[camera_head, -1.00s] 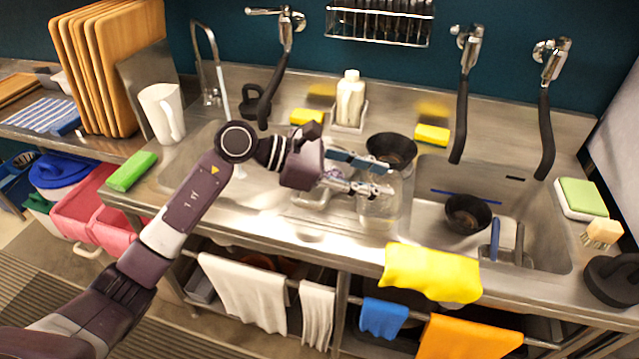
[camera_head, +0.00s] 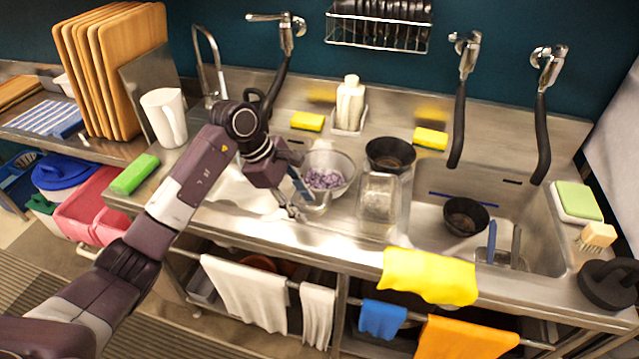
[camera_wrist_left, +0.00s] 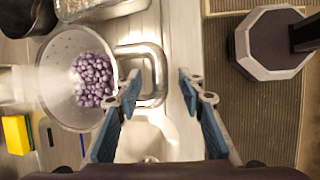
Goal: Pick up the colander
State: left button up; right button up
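In the left wrist view the colander (camera_wrist_left: 58,62) is at the left, with the beans inside and a looped metal handle (camera_wrist_left: 157,52) pointing toward the gripper. My left gripper (camera_head: 295,195) is beside the colander's front left in the head view. Its blue-padded fingers are apart with nothing held between them in the left wrist view (camera_wrist_left: 158,82). The left fingertip overlaps the handle; contact is unclear. My right gripper is not in view.
A clear container (camera_head: 380,197) stands close right of the colander, with a black bowl (camera_head: 390,153) behind. Another black bowl (camera_head: 465,215) is in the right sink (camera_head: 545,235). A yellow cloth (camera_head: 428,277) hangs over the front edge. A faucet (camera_head: 210,65) rises behind the left basin.

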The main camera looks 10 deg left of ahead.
pick_arm(q)
jog(key=shift+x, duration=1.25)
grip_shut()
